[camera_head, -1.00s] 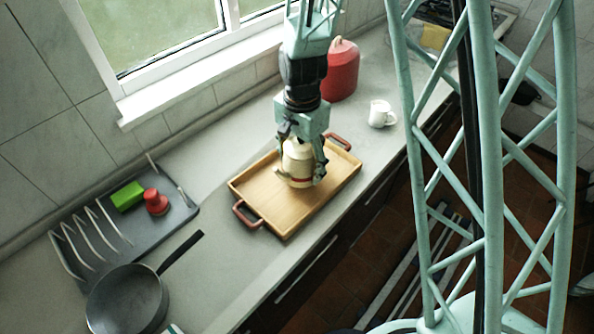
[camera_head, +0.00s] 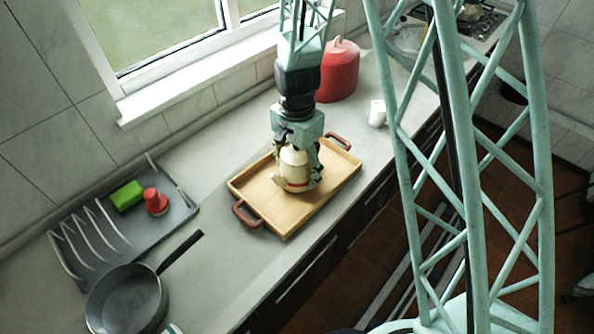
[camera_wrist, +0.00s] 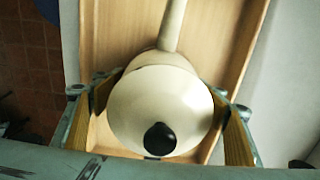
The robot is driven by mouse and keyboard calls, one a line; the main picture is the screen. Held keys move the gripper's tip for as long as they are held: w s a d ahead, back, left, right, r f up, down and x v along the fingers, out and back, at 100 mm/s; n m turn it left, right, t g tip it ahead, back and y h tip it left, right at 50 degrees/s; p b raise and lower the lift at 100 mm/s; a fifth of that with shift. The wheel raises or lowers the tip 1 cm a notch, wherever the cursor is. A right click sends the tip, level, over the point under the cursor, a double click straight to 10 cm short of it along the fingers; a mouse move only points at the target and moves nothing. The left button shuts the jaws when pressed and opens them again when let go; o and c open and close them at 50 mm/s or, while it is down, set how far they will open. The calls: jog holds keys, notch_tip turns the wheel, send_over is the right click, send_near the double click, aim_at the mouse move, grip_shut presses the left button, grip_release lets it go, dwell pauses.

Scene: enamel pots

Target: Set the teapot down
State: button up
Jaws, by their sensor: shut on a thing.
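The cream teapot (camera_head: 293,168) with a red band is upright at the wooden tray (camera_head: 259,191). My gripper (camera_head: 297,165) is shut on it from above, one finger on each side. In the wrist view the teapot's rounded lid (camera_wrist: 158,98) with a black knob fills the middle, between the two finger pads. Its spout or handle points toward the top of that picture, over the tray floor (camera_wrist: 215,40). The teapot's base seems to be at the tray floor, but I cannot tell whether it touches.
A red canister (camera_head: 338,72) stands behind the tray and a white mug (camera_head: 377,113) to its right. A dish rack (camera_head: 178,208) with a green sponge (camera_head: 127,196) and a red item (camera_head: 156,202), and a dark pan (camera_head: 127,299), are at left. The counter's front edge is close to the tray.

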jog(key=shift+f, duration=0.1)
dwell(0.3)
jog(key=o, duration=1.3)
jog(key=shift+o, duration=0.2)
jog(key=shift+r+p, duration=0.5)
jog(key=shift+r, duration=5.55)
